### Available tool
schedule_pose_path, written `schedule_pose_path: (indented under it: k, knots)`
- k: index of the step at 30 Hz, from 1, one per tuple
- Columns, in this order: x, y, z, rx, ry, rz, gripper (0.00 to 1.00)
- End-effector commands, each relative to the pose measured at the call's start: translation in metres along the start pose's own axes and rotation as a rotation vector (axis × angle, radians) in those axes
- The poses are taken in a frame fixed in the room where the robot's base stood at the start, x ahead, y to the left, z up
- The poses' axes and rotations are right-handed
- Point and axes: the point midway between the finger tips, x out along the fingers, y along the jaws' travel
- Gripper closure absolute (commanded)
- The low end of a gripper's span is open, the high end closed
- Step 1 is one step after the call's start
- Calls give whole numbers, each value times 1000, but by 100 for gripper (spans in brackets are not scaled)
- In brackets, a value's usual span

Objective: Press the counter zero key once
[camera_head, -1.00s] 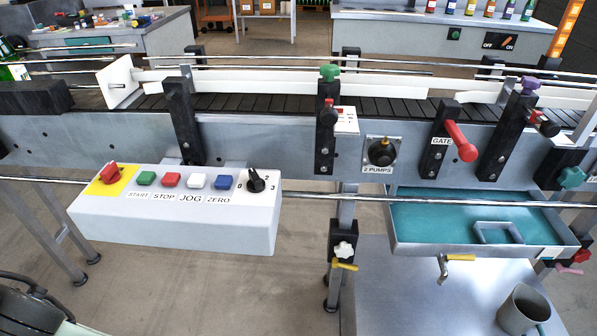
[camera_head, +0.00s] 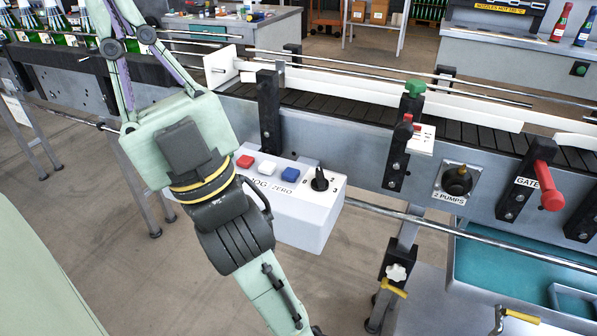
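The blue key (camera_head: 290,174) with the ZERO label below it is on the sloped top of the white control box (camera_head: 300,218). It is uncovered, between the white JOG key (camera_head: 267,168) and the black rotary knob (camera_head: 320,180). My arm crosses in front of the box's left part and hides the green START key and the yellow plate with its red switch. My gripper (camera_head: 112,20) points up and to the left, away from the blue key. Its fingers converge toward the top edge, where the picture cuts off the tips. I see nothing held.
The red STOP key (camera_head: 245,161) is close to my wrist. The conveyor (camera_head: 330,108) runs behind the box, with bottles (camera_head: 60,22) at far left. A rail (camera_head: 400,215) runs right from the box. A red gate handle (camera_head: 547,175) and teal tray (camera_head: 500,262) are at right.

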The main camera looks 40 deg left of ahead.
Motion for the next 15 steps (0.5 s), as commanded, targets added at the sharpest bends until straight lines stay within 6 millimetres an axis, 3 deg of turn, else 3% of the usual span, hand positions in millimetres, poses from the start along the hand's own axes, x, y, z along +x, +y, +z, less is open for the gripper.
schedule_pose_path:
  k: [4,8,12,15]
  knots:
    - [3,1,9,-4,-26,-9,100]
    - [15,6,50,-25,-156,-60,100]
    - [17,16,134,-80,-447,-197,100]
    - [-6,30,201,-137,-713,-340,100]
